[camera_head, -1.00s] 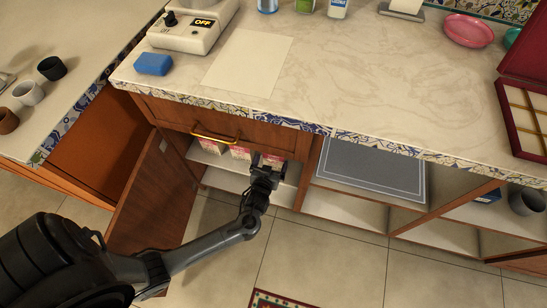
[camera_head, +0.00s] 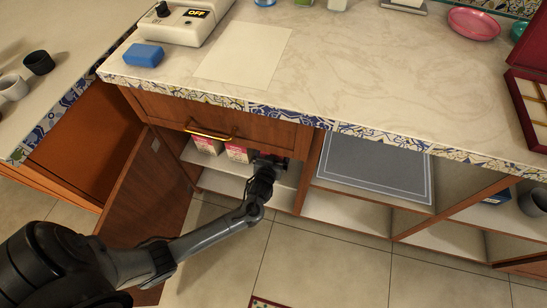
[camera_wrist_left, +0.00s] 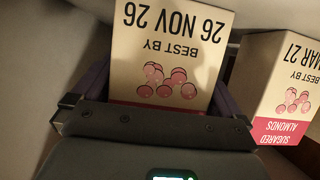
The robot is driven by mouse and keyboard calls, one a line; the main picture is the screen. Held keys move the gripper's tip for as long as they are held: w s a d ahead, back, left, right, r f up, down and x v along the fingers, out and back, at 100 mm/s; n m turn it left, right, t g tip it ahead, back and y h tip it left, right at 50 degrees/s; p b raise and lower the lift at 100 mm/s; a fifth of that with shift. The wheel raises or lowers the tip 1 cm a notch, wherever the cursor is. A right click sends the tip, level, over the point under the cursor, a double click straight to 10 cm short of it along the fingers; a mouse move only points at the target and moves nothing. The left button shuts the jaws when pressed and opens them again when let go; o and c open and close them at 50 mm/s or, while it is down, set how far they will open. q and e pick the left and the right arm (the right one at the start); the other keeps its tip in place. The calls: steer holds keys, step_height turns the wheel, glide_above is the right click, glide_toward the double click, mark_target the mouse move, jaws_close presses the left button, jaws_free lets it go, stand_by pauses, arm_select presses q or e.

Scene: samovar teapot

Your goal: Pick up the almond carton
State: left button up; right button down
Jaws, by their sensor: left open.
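An almond carton (camera_wrist_left: 170,50), cream with pink almonds and the print "BEST BY 26 NOV 26", stands between the two fingers of my left gripper (camera_wrist_left: 158,90) in the left wrist view. The fingers are open, one along each side of it. A second carton (camera_wrist_left: 283,90), marked "SUGARED ALMONDS" and "MAR 27", is beside it to the right. In the head view my left gripper (camera_head: 270,161) reaches into the open cupboard under the drawer and largely hides its carton. Two pink-and-cream cartons (camera_head: 238,152) (camera_head: 208,145) show left of it. My right gripper is out of view.
The cupboard door (camera_head: 150,205) stands open left of my arm. The drawer front with its brass handle (camera_head: 210,134) is just above the cartons. An upright partition (camera_head: 314,165) is right of the gripper. The lower shelf (camera_head: 228,184) looks bare.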

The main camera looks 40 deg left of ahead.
arm_select(q)
steer(key=c, duration=0.9)
steer(key=shift+o, duration=0.2)
steer(key=shift+r, duration=0.15)
